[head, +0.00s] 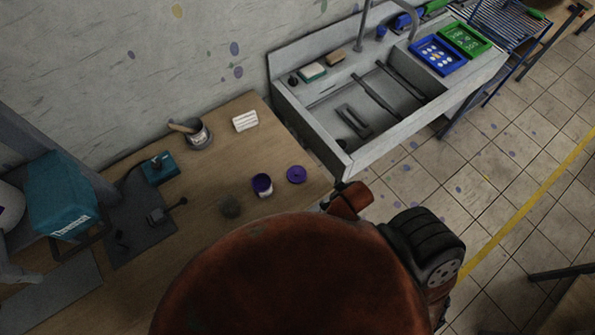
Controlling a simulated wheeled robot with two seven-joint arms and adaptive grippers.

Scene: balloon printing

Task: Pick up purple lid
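The purple lid (296,174) lies flat on the wooden table, near its right end. A small jar with purple contents (262,185) stands just left of the lid; the two are apart. Neither of my grippers can be made out in the head view. A large rust-red part of my own body fills the bottom middle and hides the table's near right part. Nothing is seen touching the lid.
A dark round item (230,207) sits left of the jar. A white block (245,121) and a grey pot with a handle (198,134) stand farther back. A teal device (159,168) is at left. A sink (365,113) adjoins the table's right end.

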